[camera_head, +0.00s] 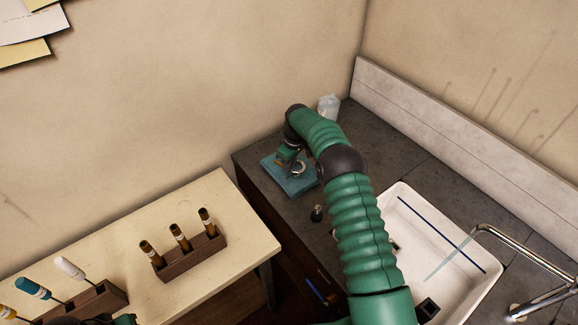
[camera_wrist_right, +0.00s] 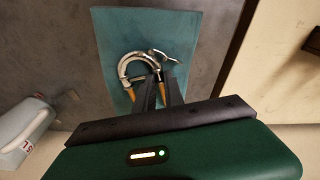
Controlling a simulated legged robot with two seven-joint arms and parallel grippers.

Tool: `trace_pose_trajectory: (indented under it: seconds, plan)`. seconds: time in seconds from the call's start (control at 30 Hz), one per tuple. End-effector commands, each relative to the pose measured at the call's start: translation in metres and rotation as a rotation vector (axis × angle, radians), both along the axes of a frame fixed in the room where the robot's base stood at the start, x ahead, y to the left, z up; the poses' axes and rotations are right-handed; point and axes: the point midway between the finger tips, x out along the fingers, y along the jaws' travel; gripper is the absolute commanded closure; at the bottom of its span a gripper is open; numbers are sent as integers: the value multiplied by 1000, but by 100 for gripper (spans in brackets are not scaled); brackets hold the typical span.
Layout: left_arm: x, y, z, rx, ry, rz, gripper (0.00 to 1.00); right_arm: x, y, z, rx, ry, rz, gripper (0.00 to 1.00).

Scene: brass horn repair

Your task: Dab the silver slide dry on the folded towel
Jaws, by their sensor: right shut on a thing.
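The silver slide (camera_wrist_right: 127,64) is a shiny U-shaped tube. I cannot tell whether slide and towel touch. In the head view, my right gripper (camera_head: 291,160) is over the towel (camera_head: 302,187), and part of the slide (camera_head: 299,169) shows beside it.
A white sink (camera_head: 404,196) with a running tap (camera_head: 503,244) is to the right of the towel. A small dark object (camera_head: 317,213) stands on the counter. A white bottle (camera_head: 328,106) stands behind.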

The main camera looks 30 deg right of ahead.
Motion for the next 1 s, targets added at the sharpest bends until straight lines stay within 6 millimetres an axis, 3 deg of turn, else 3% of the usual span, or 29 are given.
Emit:
trace_pose_trajectory:
  seconds: [1.0]
  plan:
    - [0, 0, -6, 0, 0, 0, 65, 0, 0, -9, 0, 0, 0, 100]
